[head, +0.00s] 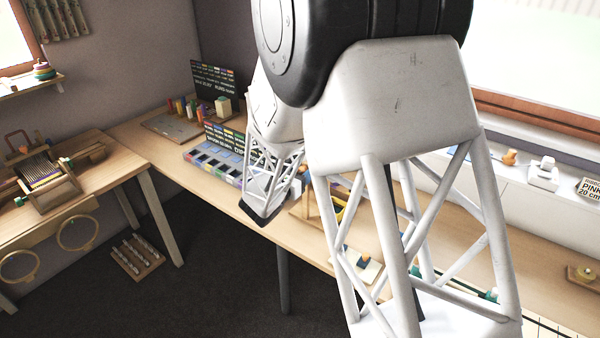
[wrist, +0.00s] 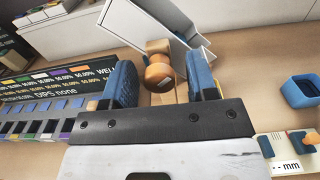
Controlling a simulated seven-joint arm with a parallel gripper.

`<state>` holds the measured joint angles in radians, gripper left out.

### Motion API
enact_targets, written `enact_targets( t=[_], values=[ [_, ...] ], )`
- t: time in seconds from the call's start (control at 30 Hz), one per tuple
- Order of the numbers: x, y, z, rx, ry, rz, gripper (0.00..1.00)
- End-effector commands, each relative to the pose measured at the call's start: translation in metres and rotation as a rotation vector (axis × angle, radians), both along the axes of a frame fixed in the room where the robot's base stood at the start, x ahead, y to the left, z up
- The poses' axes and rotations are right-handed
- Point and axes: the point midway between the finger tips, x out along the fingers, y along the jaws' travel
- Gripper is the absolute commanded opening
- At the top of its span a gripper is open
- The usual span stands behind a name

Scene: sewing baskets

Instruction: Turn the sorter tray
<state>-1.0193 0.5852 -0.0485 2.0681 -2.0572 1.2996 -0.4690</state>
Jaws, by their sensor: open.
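A compartmented tray (head: 212,160) with dark blue cells and coloured tabs, which looks like the sorter tray, lies on the long wooden bench in the head view. In the wrist view, part of a similar tray (wrist: 40,122) shows at the left, outside my fingers. My gripper (wrist: 160,82) is open, its two blue-padded fingers apart. A round-headed wooden knob (wrist: 158,68) shows between the fingers; I cannot tell whether they touch it or what it is fixed to. In the head view my arm hides much of the bench, and my fingertips cannot be made out.
A dark lettered board (wrist: 70,82) stands behind the tray. A white angled panel (wrist: 150,32) is beyond the knob. A blue open box (wrist: 301,91) and a small labelled card (wrist: 285,153) are at the right. A side table (head: 100,165) holds a wooden loom.

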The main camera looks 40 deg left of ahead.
Motion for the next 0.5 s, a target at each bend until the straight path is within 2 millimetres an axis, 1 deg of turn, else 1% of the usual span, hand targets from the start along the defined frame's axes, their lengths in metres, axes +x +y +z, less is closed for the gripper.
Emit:
enact_targets(
  t=[0.13,0.4,0.47,0.5],
  values=[
    [-0.0001,0.0,0.0,0.0,0.0,0.0,0.53],
    [-0.0001,-0.0001,-0.0001,0.0,0.0,0.0,0.12],
    [-0.0001,-0.0001,-0.0001,0.0,0.0,0.0,0.02],
    [-0.0001,-0.0002,-0.0002,0.0,0.0,0.0,0.0]
  ],
)
